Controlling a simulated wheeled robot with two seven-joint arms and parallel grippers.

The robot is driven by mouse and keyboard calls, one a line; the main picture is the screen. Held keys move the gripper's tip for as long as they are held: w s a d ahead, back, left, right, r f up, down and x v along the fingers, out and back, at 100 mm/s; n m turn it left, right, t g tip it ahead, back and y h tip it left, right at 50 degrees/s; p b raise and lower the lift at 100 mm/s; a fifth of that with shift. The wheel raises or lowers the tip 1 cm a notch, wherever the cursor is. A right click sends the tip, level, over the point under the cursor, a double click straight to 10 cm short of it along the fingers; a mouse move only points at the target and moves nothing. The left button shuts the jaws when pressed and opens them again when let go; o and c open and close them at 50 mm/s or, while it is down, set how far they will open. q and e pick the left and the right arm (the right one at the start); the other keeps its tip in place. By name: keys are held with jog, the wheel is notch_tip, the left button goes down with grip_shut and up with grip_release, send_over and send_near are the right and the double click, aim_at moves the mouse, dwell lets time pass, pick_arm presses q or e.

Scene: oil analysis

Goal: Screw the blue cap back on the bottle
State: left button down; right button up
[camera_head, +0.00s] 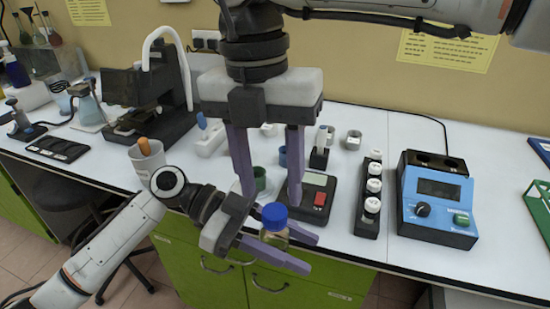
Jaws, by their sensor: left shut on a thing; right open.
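The bottle (274,239) is small and clear, with pale contents, and stands upright in front of the bench edge. The blue cap (274,215) sits on its top; I cannot tell how tightly. My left gripper (308,254) reaches in from the lower left and is shut on the bottle below the cap, its fingers on either side. My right gripper (271,194) comes down from the top with its two purple fingers spread apart. It is open and empty, its fingertips above the cap in the picture. The lower part of the bottle is partly hidden by the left fingers.
Behind the grippers are a scale with a red button (320,198), a dark green cup (260,177) and a black rack of white-capped vials (373,202). A blue device (437,203) stands right. A beaker (148,162) is near the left arm. White bench (345,225) shows bare beside the scale.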

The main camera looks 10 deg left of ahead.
aim_at(275, 211)
jog(key=n, duration=0.7)
jog(key=shift+r, duration=0.2)
jog(key=n, duration=0.4)
jog(key=shift+r, duration=0.15)
jog(key=n, duration=0.5)
jog(key=shift+r+y, duration=0.15)
jog(key=shift+y, duration=0.15)
jog(key=n, duration=0.4)
jog(key=shift+w+r, duration=0.15)
jog(key=shift+r, duration=0.05)
jog(key=n, duration=0.4)
jog(key=shift+w+d+r+n, duration=0.1)
jog(key=shift+r+n, duration=0.05)
jog(key=shift+n, duration=0.15)
jog(key=n, duration=0.7)
jog(key=shift+w+d+r+y, duration=0.15)
jog(key=shift+w+r+y, duration=0.05)
jog(key=shift+r+y, duration=0.15)
jog(key=shift+f, duration=4)
